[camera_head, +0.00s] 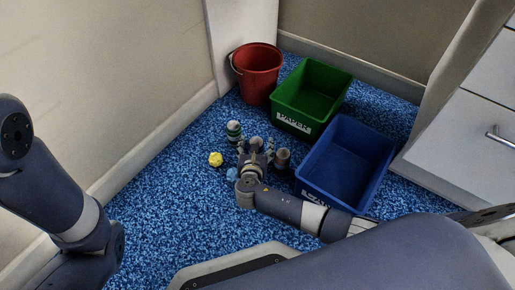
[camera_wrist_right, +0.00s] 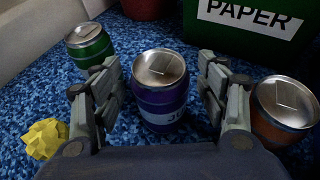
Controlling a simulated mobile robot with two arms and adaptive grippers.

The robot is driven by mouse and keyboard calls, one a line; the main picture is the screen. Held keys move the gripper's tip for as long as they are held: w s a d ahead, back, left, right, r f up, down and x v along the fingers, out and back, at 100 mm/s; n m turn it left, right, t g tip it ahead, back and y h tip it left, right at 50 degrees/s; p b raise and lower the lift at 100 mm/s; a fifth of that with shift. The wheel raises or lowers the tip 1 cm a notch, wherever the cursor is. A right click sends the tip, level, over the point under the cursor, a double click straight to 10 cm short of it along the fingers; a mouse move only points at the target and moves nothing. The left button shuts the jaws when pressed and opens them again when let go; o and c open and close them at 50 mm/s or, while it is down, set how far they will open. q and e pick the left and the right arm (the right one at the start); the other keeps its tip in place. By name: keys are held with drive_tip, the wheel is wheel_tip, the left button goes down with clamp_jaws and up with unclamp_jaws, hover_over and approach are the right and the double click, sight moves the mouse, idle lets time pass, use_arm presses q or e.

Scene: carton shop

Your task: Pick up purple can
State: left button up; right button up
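The purple can (camera_wrist_right: 160,108) stands upright on the blue carpet in the right wrist view, with its silver lid up. My right gripper (camera_wrist_right: 159,82) is open, with one finger to the left of the can and the other to its right. Gaps show between the fingers and the can, so it is not gripped. In the head view my right gripper (camera_head: 257,147) reaches down near the floor and largely hides the purple can. My left arm shows at the left edge of the head view, but its gripper is not visible.
A green can (camera_wrist_right: 88,42) stands left of the purple can, and an orange-brown can (camera_wrist_right: 284,108) stands right. Yellow crumpled paper (camera_head: 215,159) and a blue lump (camera_head: 232,174) lie nearby. A red bucket (camera_head: 258,72), green PAPER bin (camera_head: 302,120) and blue bin (camera_head: 325,187) stand behind and right.

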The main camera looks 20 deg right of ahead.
drive_tip(key=c, duration=0.7)
